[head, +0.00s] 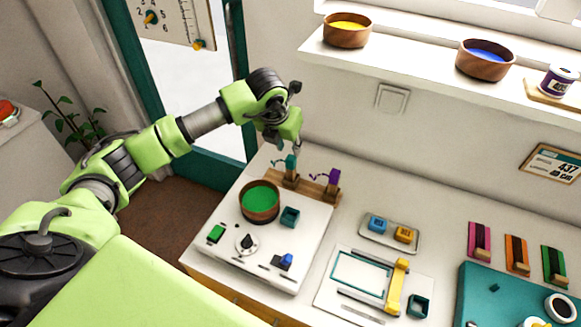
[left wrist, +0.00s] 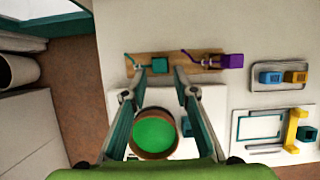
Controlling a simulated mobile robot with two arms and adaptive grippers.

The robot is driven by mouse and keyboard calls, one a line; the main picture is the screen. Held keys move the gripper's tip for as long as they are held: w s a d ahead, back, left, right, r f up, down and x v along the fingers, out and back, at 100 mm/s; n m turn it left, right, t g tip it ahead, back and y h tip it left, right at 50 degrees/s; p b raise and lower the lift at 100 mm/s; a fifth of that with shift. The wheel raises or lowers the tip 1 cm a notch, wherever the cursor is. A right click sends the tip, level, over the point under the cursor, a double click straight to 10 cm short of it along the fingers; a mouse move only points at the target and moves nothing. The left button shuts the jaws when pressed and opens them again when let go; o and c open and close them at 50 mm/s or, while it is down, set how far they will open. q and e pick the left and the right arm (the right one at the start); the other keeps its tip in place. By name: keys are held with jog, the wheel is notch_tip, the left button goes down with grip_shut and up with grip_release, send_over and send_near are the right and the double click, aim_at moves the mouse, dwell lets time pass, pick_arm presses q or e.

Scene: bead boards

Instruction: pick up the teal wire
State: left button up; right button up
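The teal wire (head: 278,163) is a thin, bent piece sticking out to the left of a teal block (head: 291,168) on a wooden strip. In the left wrist view the wire (left wrist: 132,62) shows left of the teal block (left wrist: 160,65). My left gripper (head: 297,146) is above the back of that strip. In the left wrist view its two fingers (left wrist: 158,80) are spread, with nothing between them, and their tips point toward the teal block. The wire is just beyond the left fingertip. My right gripper is not in view.
A purple block (head: 333,179) with a purple wire stands on the same strip (head: 316,190), to the right. A wooden bowl with green contents (head: 259,218) and a small teal cup (head: 290,216) are in front. The wall and shelf (head: 420,72) rise behind.

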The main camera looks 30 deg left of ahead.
aim_at(291, 158)
pick_arm(q)
jog(key=shift+p+x, duration=0.5)
jog(key=shift+x, duration=0.35)
jog(key=x, duration=0.1)
jog(key=p+x, duration=0.1)
jog(key=x, duration=0.1)
jog(key=shift+s+f+p, duration=0.2)
jog(key=shift+f+p, duration=0.15)
jog(key=shift+f, duration=0.1)
jog(key=shift+w+f, duration=0.2)
jog(key=shift+f, duration=0.2)
grip_shut()
